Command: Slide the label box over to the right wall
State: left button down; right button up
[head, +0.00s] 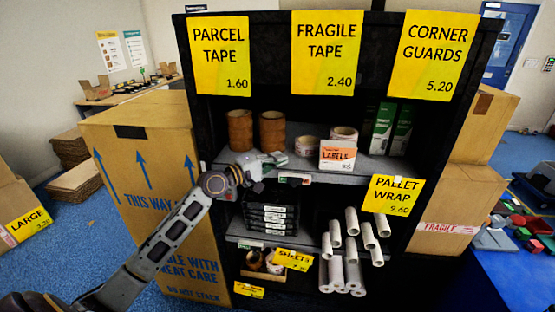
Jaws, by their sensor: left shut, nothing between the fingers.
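The label box (337,155) is a small white and orange carton marked LABELS. It stands upright near the front edge of the upper shelf (300,168), right of the shelf's middle. The dark right wall (432,130) of the shelf unit is further right, with green and white cartons between. My left gripper (281,158) is shut and empty at the front of the same shelf, to the left of the label box. A gap shows between its fingertips and the box. My right gripper is not in view.
Brown tape rolls (271,130) stand behind my left gripper. Pale tape rolls (343,134) sit behind the label box. Green and white cartons (384,128) stand by the right wall. A yellow PALLET WRAP sign (396,194) hangs below the shelf edge.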

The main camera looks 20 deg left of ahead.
pick_arm(q)
jog(key=shift+w+d, duration=0.35)
jog(key=shift+w, duration=0.3)
jog(key=shift+w+d, duration=0.3)
jog(key=shift+w, duration=0.25)
jog(key=shift+p+x, duration=0.45)
jog(key=shift+x, duration=0.9)
jog(key=shift+w+d, duration=0.3)
jog(key=shift+w, duration=0.3)
jog(key=shift+w+d, duration=0.35)
jog(key=shift+w, duration=0.25)
jog(key=d, duration=0.1)
jog(key=w+d+p, duration=0.1)
jog(key=shift+d+r, duration=0.1)
jog(key=shift+d, duration=0.15)
jog(key=shift+w+d+p, duration=0.2)
jog(key=shift+d+p, duration=0.2)
jog(key=shift+d, duration=0.4)
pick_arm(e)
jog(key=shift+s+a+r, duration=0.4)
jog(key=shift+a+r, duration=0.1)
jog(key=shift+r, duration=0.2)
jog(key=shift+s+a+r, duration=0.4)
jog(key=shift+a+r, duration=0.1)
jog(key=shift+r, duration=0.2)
